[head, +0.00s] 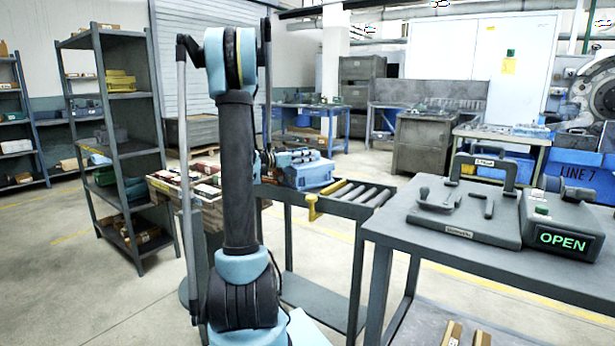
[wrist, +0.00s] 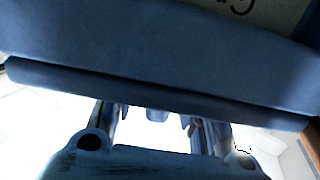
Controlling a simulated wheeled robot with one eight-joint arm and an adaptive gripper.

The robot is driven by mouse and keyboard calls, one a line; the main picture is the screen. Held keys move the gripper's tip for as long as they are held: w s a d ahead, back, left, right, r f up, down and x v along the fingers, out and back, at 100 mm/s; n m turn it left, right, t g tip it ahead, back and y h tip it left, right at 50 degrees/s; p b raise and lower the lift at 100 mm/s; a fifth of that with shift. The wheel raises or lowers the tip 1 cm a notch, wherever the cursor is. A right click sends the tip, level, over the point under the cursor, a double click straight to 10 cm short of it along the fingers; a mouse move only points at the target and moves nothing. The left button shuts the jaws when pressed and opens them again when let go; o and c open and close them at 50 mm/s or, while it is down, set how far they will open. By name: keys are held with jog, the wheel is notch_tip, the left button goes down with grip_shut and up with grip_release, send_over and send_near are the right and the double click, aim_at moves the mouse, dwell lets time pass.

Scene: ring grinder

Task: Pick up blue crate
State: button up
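The blue crate (head: 316,178) sits at the left end of the roller stand in the head view, with grey and blue parts over its top. My gripper (head: 290,157) is at the crate, low and partly hidden behind my upright arm. In the wrist view a broad dark blue surface with a straight lower edge, likely the crate (wrist: 160,55), fills the top. My gripper's two fingers (wrist: 155,128) stand apart below that edge, with bright space between them. Their tips are partly hidden, and I cannot tell whether they touch the crate.
The roller stand (head: 350,197) has a yellow stop (head: 313,207) beside the crate. To its right, a grey table (head: 470,250) holds a fixture (head: 468,210) and a box reading OPEN (head: 562,238).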

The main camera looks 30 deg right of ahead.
jog(key=shift+d, duration=0.6)
jog(key=shift+c, duration=0.3)
grip_shut()
jog(key=shift+r, duration=0.15)
